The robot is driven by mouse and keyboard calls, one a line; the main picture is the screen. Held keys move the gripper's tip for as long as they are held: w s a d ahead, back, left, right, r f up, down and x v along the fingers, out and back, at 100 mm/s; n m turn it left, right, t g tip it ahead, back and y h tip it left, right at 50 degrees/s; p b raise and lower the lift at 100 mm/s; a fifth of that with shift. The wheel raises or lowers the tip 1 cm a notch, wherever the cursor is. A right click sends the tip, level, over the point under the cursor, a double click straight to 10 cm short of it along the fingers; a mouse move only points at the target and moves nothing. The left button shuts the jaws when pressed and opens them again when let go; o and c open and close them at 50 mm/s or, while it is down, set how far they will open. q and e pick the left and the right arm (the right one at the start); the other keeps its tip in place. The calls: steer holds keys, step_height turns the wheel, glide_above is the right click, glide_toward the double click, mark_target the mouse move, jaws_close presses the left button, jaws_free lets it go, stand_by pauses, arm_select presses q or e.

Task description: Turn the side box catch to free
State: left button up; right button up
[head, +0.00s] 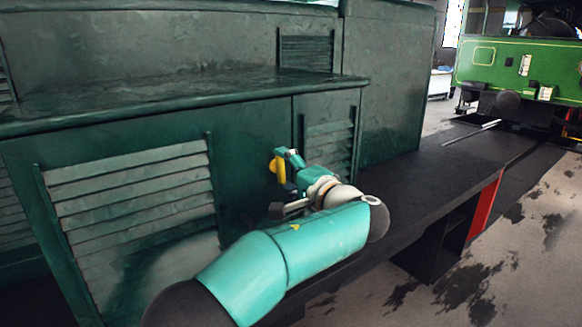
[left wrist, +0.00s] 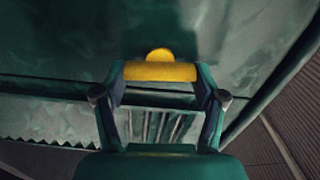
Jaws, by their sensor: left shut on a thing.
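The side box catch is a yellow piece (head: 279,170) on the dark green side of the box (head: 255,125), just left of a vertical panel seam. My left gripper (head: 288,160) is at the catch, against the box side. In the left wrist view the catch (left wrist: 160,71) is a yellow bar with a small rounded tab above it. The fingers of my left gripper (left wrist: 161,80) stand at either end of the bar and are shut on it. In the head view the gripper hides part of the catch. My right gripper is not in view.
Louvred panels flank the catch, a large one (head: 135,200) on the left and a smaller one (head: 330,145) on the right. The box top (head: 180,95) juts out above. A dark running board (head: 430,185) lies below. A green vehicle (head: 520,70) stands at the back right.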

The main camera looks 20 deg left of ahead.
arm_select(q)
steer(key=shift+m, duration=0.5)
steer(key=o, duration=1.1)
steer(key=shift+w+a+f, duration=0.1)
steer(key=shift+o, duration=0.2)
steer(key=v, duration=1.2)
